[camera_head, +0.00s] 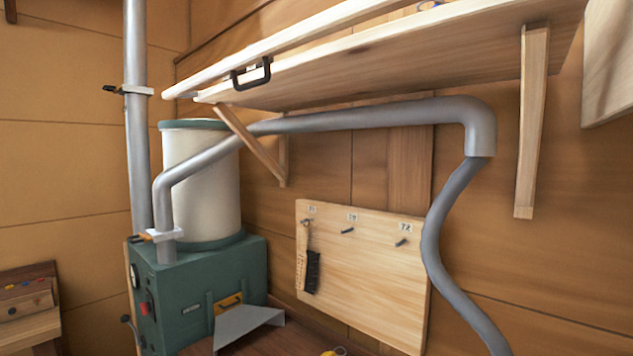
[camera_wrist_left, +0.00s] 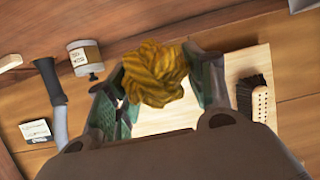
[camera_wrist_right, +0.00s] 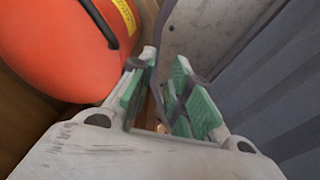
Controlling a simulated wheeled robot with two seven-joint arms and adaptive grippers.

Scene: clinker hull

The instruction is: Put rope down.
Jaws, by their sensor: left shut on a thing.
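The rope (camera_wrist_left: 155,72), a yellow-brown twisted bundle, shows in the left wrist view. My left gripper (camera_wrist_left: 163,80) is shut on it, with a green-padded finger on each side. A pale wooden board (camera_wrist_left: 240,62) and a dark-bristled brush (camera_wrist_left: 255,98) lie beyond the gripper in that view. My right gripper (camera_wrist_right: 165,62) is empty, its green-padded fingers apart, in the right wrist view. Neither gripper can be made out in the head view.
The head view shows a green boiler (camera_head: 205,285) with grey pipes, a wooden shelf (camera_head: 400,70) and a peg board (camera_head: 365,280). A labelled tin (camera_wrist_left: 86,58) and a hammer-like tool (camera_wrist_left: 52,95) are near my left gripper. A red-orange cylinder (camera_wrist_right: 60,45) stands close to my right gripper.

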